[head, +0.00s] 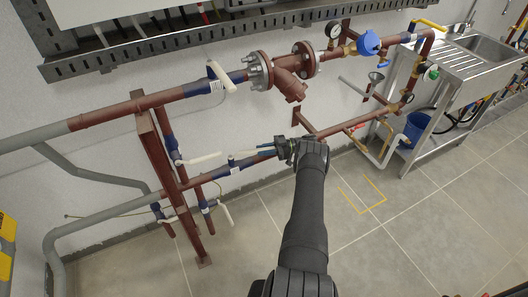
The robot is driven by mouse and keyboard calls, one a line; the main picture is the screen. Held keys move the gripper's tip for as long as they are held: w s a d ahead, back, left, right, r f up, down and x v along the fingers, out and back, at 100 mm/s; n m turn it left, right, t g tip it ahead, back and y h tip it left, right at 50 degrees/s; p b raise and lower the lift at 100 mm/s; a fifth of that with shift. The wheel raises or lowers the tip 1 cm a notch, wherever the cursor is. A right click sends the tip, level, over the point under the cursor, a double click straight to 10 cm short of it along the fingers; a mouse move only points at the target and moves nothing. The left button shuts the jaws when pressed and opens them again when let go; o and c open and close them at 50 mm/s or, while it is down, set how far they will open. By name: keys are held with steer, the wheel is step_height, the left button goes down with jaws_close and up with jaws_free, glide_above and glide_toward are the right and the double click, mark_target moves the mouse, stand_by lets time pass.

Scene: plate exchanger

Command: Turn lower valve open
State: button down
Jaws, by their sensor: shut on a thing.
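The lower pipe runs along the wall near the floor and carries a blue valve (234,163). Its white lever handle (257,151) points right, roughly along the pipe. My gripper (279,149) is at the right end of this handle and is shut on it. The fingers and my wrist hide the handle's tip and a stretch of the lower pipe behind them.
A brown vertical post (157,165) stands left, with other white-handled valves beside it, one at its upper right (176,158). The upper pipe carries a flanged strainer (285,75). A steel sink (478,52) stands right. The tiled floor (440,230) is open in front.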

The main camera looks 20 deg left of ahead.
steer(key=shift+a, duration=0.15)
stand_by(0.4)
steer(key=c, duration=1.2)
jaws_free()
steer(key=shift+w+r, duration=0.1)
steer(key=shift+r, duration=0.55)
steer(key=r, duration=0.3)
steer(key=shift+d+r, duration=0.15)
steer(key=shift+d, duration=0.15)
steer(key=s+d+r, duration=0.1)
steer(key=d+r, duration=0.5)
steer(key=d, duration=0.5)
steer(key=shift+s+r, duration=0.25)
steer(key=shift+s, duration=0.1)
